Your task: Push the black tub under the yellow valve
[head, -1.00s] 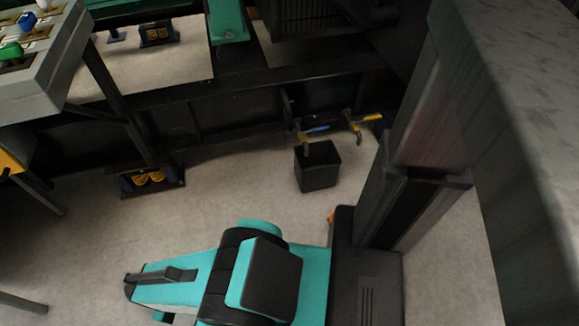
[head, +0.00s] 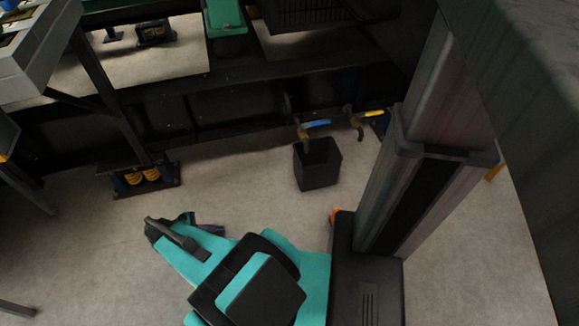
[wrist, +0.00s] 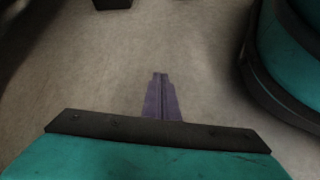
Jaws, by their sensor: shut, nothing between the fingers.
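The black tub (head: 319,172) stands upright on the floor, open at the top. It is in front of the dark base frame, below the blue-handled valve (head: 316,123). The yellow valve (head: 371,114) is to the right of the blue one, and the tub is left of the spot below it. My gripper (head: 210,229) is low over the floor, to the left of the tub and apart from it. In the wrist view its purple fingers (wrist: 160,92) are together, with nothing between them and bare floor around.
A spring mount (head: 142,178) stands at the foot of the frame on the left. Grey stand legs (head: 25,187) are at the far left. The floor (head: 237,190) between my gripper and the tub is clear. A dark object (wrist: 112,3), cut off, tops the wrist view.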

